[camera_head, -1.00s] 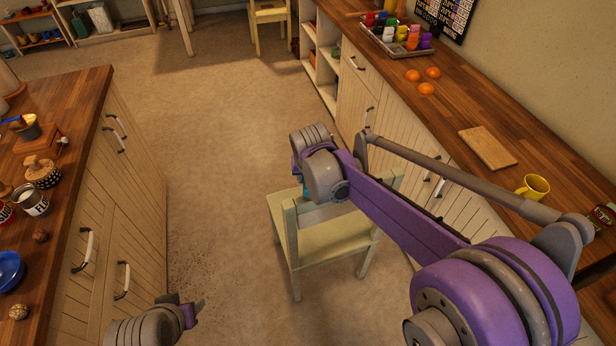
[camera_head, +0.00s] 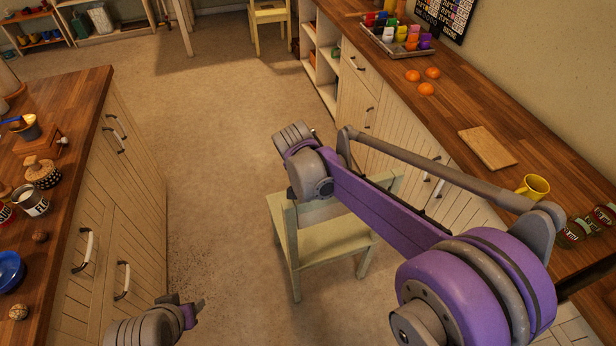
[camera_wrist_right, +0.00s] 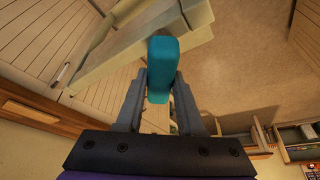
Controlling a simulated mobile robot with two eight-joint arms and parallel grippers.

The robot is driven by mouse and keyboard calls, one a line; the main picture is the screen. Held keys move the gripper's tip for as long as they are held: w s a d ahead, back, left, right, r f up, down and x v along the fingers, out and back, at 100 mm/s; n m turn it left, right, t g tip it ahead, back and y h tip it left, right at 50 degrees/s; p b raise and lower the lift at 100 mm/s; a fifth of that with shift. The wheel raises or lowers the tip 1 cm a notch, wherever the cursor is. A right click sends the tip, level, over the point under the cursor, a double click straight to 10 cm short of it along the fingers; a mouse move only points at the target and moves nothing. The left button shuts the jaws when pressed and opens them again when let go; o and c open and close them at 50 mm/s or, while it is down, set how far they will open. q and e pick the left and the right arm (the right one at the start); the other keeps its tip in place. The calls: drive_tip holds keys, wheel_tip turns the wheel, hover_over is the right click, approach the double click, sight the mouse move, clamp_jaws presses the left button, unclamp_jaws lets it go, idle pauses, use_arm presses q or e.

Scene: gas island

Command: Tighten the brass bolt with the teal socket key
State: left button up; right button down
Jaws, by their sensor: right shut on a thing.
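The teal socket key (camera_wrist_right: 162,68) is between the two fingers of my right gripper (camera_wrist_right: 160,92), which is shut on it. Its teal end points away from the wrist. In the head view my right wrist (camera_head: 310,175) is in the air above the pale yellow chair (camera_head: 335,243) and hides the fingers and key. My left gripper (camera_head: 188,313) is low in the head view, beside the left counter; its fingers are not clear enough to tell open from shut. I cannot make out the brass bolt in either view.
A wooden counter (camera_head: 75,115) with jars and a blue bowl (camera_head: 10,270) stands at the left. The right counter (camera_head: 460,105) holds oranges, a cutting board (camera_head: 487,148) and a yellow mug (camera_head: 534,187). Open floor (camera_head: 220,110) lies between them.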

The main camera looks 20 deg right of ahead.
drive_tip(key=shift+m+g+h, duration=0.4)
drive_tip(key=shift+m, duration=1.1)
drive_tip(key=shift+m+g, duration=0.5)
drive_tip(key=shift+m, duration=0.9)
drive_tip(key=shift+h, duration=0.3)
drive_tip(key=shift+m, duration=0.5)
drive_tip(key=shift+n, duration=0.3)
drive_tip(key=shift+c, duration=2.2)
unclamp_jaws()
